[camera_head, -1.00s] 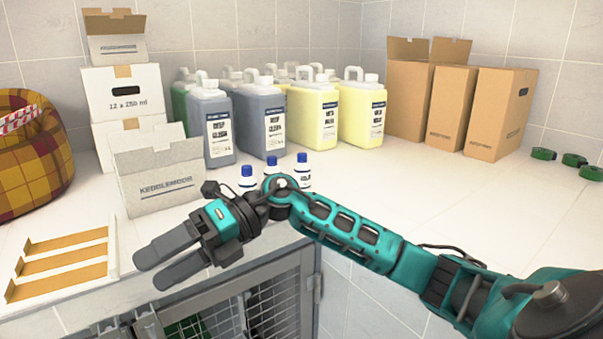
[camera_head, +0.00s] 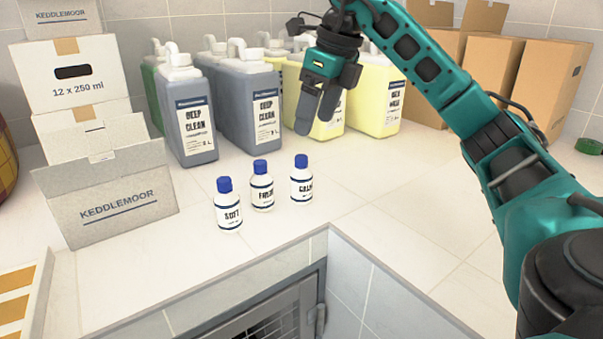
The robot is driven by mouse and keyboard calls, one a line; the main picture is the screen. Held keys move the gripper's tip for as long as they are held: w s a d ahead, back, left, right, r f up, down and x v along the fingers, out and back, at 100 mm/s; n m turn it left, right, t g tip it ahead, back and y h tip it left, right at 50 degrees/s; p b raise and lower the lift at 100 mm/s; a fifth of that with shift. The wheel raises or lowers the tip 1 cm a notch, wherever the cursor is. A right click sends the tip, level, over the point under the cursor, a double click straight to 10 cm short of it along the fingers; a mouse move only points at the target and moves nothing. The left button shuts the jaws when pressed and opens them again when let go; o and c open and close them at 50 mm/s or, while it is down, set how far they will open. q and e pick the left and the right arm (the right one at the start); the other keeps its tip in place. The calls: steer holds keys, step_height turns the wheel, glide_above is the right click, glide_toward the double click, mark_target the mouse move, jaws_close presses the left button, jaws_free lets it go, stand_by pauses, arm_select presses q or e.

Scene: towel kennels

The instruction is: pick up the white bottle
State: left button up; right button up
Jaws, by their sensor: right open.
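Three small white bottles with blue caps stand upright in a row on the white tiled counter (camera_head: 400,220). The left bottle (camera_head: 228,208) reads SOFT, the middle bottle (camera_head: 261,188) has a label I cannot read surely, and the right bottle (camera_head: 302,180) has a label that seems to read CALM. My right gripper (camera_head: 313,128) hangs above and behind the right bottle, fingers pointing down, open and empty. It touches no bottle and covers part of the yellow jugs. My left gripper is not in view.
Grey jugs (camera_head: 188,115) and yellow jugs (camera_head: 375,98) stand behind the bottles. An open KEDDLEMOOR box (camera_head: 110,205) is at left, with white cartons (camera_head: 75,80) behind. Brown boxes (camera_head: 487,70) stand at back right. The counter's front edge drops to a cage door (camera_head: 270,318).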

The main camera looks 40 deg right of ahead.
mark_target(305, 157)
steer(key=b+x, duration=0.1)
steer(key=x, duration=0.6)
steer(key=shift+d, duration=0.15)
steer(key=b+x, duration=0.1)
steer(key=x, duration=0.4)
steer(key=shift+w+f, duration=0.15)
steer(key=shift+f, duration=0.15)
steer(key=c, duration=1.2)
